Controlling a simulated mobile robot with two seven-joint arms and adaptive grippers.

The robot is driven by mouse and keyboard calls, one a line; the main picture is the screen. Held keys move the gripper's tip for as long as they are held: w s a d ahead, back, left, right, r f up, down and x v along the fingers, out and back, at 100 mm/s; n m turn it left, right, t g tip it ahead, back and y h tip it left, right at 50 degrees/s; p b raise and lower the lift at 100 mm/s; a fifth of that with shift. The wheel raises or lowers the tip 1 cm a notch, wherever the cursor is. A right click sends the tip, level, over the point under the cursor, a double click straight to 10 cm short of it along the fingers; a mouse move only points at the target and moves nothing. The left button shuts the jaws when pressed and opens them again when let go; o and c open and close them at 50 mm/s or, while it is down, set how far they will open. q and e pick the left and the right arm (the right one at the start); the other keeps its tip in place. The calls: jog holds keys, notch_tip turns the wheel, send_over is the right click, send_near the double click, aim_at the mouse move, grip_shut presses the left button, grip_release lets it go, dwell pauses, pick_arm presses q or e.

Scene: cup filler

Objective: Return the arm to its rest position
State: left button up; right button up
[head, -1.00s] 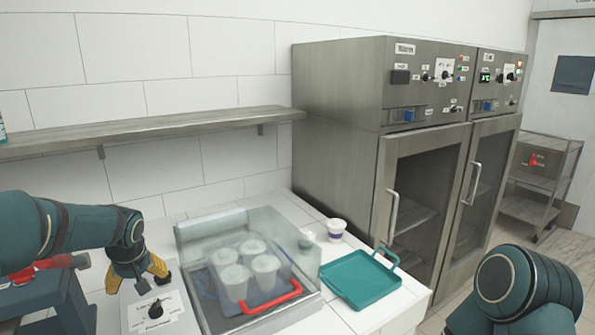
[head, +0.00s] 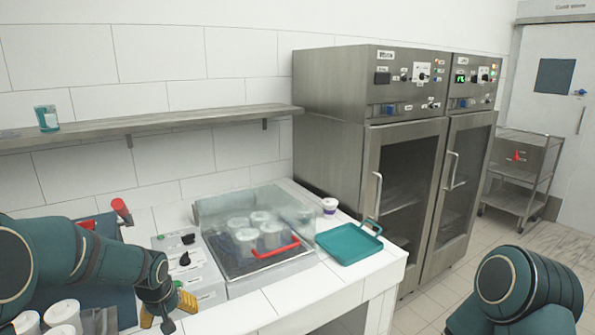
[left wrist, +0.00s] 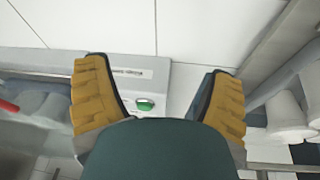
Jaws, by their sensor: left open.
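My left arm comes in from the left in the head view, bent downward. Its gripper (head: 168,308) has yellow fingers and hangs low, in front of the counter's front edge and the control panel (head: 190,270). In the left wrist view the two yellow fingers (left wrist: 157,70) stand wide apart with nothing between them. A panel with a green button (left wrist: 145,103) shows beyond them. At the right of the head view part of my right arm shows, but its gripper is out of view.
A clear-covered box (head: 215,215) holding several cups, with a red handle (head: 275,250), sits on the counter. A teal tray (head: 348,243) and a small white cup (head: 329,206) are right of it. White cups (head: 62,312) stand at lower left. Steel cabinets (head: 330,150) rise behind.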

pick_arm(q)
jog(key=shift+m+g+h, duration=0.3)
jog(key=shift+m+h, duration=0.1)
jog(key=shift+h, duration=0.1)
jog(key=d+f, duration=0.1)
jog(key=f, duration=0.1)
jog(key=d+f, duration=0.1)
jog(key=f, duration=0.1)
jog(key=d+f, duration=0.1)
jog(key=f, duration=0.1)
jog(key=shift+s+d+f, duration=0.1)
jog(key=shift+s+d, duration=0.3)
jog(key=s+d+f+m+h, duration=0.1)
jog(key=s+d+f, duration=0.6)
jog(key=s, duration=0.3)
jog(key=s+d+f+m+g+h, duration=0.1)
jog(key=s+d+f+h, duration=0.1)
jog(key=s+d+f, duration=0.6)
jog(key=s+d, duration=0.1)
jog(key=s, duration=0.2)
jog(key=shift+s+f, duration=0.2)
jog(key=shift+s, duration=0.05)
jog(key=shift+w+r, duration=0.1)
